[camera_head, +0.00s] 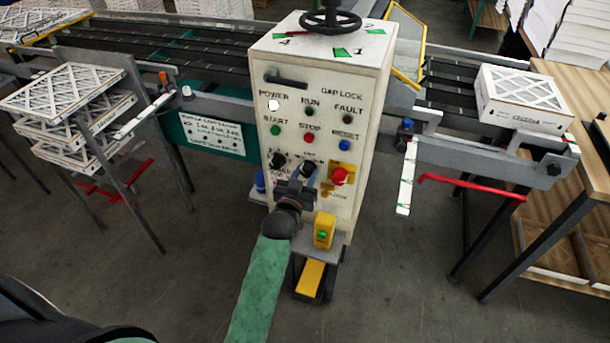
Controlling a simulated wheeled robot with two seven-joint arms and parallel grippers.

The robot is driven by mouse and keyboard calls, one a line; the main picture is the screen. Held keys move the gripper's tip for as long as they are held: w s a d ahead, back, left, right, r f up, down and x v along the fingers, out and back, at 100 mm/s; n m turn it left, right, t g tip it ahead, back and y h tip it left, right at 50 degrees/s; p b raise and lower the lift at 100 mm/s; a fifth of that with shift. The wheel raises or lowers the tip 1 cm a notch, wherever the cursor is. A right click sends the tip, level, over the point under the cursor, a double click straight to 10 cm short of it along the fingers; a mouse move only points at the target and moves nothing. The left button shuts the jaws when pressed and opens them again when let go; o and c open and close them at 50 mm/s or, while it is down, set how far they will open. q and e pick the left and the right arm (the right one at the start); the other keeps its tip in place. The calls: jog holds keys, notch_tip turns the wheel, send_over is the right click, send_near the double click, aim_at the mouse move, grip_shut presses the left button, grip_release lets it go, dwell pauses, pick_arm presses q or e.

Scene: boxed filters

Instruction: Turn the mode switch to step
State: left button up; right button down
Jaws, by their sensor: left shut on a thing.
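The white control cabinet (322,88) stands in the middle, with lamps, push buttons and two selector knobs on its front. One black knob (278,160) shows clear of the gripper, on the left. My left gripper (305,174) is at the other knob, just right of it, and is shut on what appears to be the mode switch. The gripper hides most of that switch and its lettering, so I cannot read its setting. My green-sleeved left arm reaches up to it from below. My right gripper is not in view.
A red emergency button (340,176) on a yellow plate sits close right of the gripper. A yellow box with a green button (323,230) stands below. Conveyors with boxed filters (523,97) flank the cabinet. A red bar (470,187) juts out at right.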

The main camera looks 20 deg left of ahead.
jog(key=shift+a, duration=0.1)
pick_arm(q)
jog(key=shift+m, duration=1.1)
jog(key=shift+m+p, duration=0.3)
jog(key=shift+m, duration=0.5)
jog(key=shift+a+m, duration=0.1)
jog(key=shift+m, duration=2.3)
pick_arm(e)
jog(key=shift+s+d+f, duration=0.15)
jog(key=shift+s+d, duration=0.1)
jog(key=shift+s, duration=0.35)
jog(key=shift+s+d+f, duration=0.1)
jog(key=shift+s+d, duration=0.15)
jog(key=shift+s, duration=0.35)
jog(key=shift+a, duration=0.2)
